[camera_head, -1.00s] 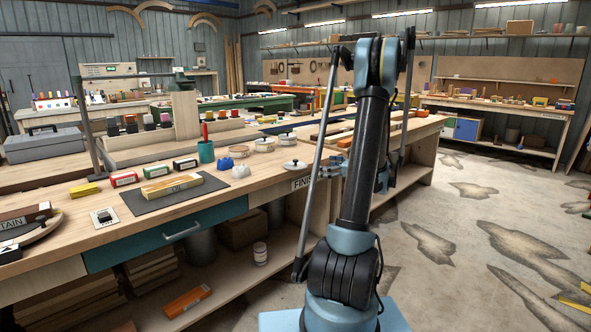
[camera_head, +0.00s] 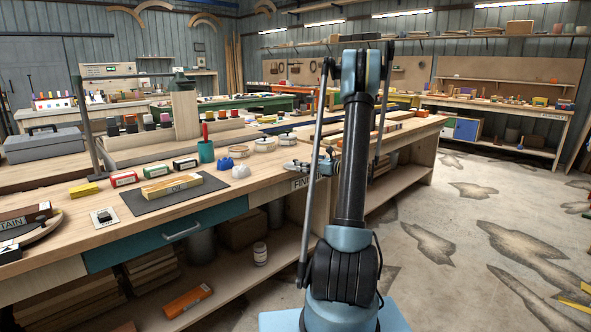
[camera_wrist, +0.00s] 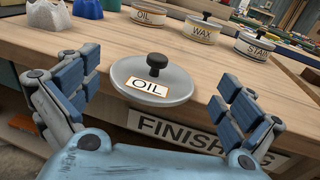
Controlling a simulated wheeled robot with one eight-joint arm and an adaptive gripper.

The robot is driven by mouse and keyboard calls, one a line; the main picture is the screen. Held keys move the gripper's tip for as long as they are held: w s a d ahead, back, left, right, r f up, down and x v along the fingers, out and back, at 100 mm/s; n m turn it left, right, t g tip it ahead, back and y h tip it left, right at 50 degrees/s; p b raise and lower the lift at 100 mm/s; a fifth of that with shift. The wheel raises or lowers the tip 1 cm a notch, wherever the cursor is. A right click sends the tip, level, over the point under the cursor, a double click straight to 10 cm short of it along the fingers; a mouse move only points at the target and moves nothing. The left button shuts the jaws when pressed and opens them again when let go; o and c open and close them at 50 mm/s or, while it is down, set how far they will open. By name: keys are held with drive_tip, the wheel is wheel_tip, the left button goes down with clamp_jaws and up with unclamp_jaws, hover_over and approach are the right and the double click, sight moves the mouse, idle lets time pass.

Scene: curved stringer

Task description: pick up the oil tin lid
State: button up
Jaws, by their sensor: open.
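The oil tin lid (camera_wrist: 178,84) is a round grey metal lid with a black knob and an "OIL" label. The open oil tin (camera_wrist: 152,16) stands behind the lid.
The wax tin (camera_wrist: 202,31) and stain tin (camera_wrist: 254,46) stand to the right of the oil tin. Blue (camera_head: 226,163) and whitish (camera_head: 241,171) lumps sit left of the lid. The floor (camera_head: 460,230) on the right is clear.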

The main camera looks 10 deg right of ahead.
sight(296, 160)
drive_tip(key=shift+x, duration=2.85)
drive_tip(key=shift+s+a+r, duration=0.1)
drive_tip(key=shift+s, duration=0.05)
drive_tip(key=c, duration=0.6)
